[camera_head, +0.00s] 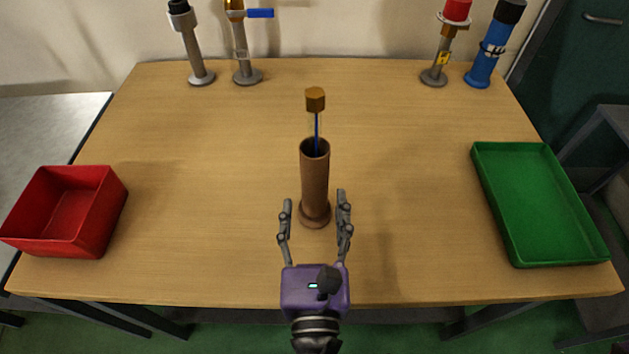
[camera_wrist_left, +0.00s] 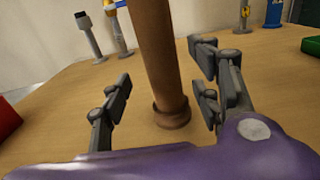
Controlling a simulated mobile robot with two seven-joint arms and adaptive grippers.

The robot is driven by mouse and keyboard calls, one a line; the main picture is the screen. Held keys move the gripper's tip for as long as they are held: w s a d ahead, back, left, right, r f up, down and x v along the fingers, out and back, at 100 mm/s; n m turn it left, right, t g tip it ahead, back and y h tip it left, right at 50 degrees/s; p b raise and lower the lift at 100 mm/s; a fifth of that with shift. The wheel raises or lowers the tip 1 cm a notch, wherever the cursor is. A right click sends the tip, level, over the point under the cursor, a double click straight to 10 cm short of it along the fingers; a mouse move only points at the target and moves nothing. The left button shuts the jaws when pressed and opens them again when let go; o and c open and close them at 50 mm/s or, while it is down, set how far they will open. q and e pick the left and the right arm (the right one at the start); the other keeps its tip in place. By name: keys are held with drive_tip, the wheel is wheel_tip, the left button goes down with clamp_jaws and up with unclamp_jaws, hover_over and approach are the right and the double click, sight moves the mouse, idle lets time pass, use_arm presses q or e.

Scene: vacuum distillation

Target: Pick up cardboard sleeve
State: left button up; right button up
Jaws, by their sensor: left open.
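The cardboard sleeve (camera_head: 314,180) is a tall brown tube with a wider foot, standing upright on the wooden table near its middle. A thin blue rod topped by a brown hexagonal knob (camera_head: 315,99) rises from its open top. My left gripper (camera_head: 315,204) is open, with its fingers on either side of the sleeve's lower part. In the left wrist view the sleeve (camera_wrist_left: 158,55) stands between the spread fingers (camera_wrist_left: 165,85), with gaps visible on both sides. The inside of the sleeve is mostly hidden. My right gripper is not in view.
A red bin (camera_head: 68,212) stands at the left and a green tray (camera_head: 540,205) at the right. Along the back edge stand a black-topped grey post (camera_head: 195,50), a blue-handled valve post (camera_head: 243,50), a red-topped post (camera_head: 440,52) and a blue cylinder (camera_head: 490,50). The table around the sleeve is clear.

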sight(315, 193)
use_arm(q)
drive_tip(key=shift+w+r+p, duration=0.45)
drive_tip(key=shift+w+r, duration=0.05)
drive_tip(key=shift+w, duration=0.3)
drive_tip(key=w+p, duration=0.1)
drive_tip(key=w, duration=0.3)
drive_tip(key=shift+d+r, duration=0.1)
drive_tip(key=shift+w, duration=0.25)
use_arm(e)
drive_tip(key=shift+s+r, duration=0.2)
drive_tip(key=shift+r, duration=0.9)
use_arm(q)
drive_tip(key=shift+s, duration=0.1)
drive_tip(key=shift+c, duration=0.3)
clamp_jaws()
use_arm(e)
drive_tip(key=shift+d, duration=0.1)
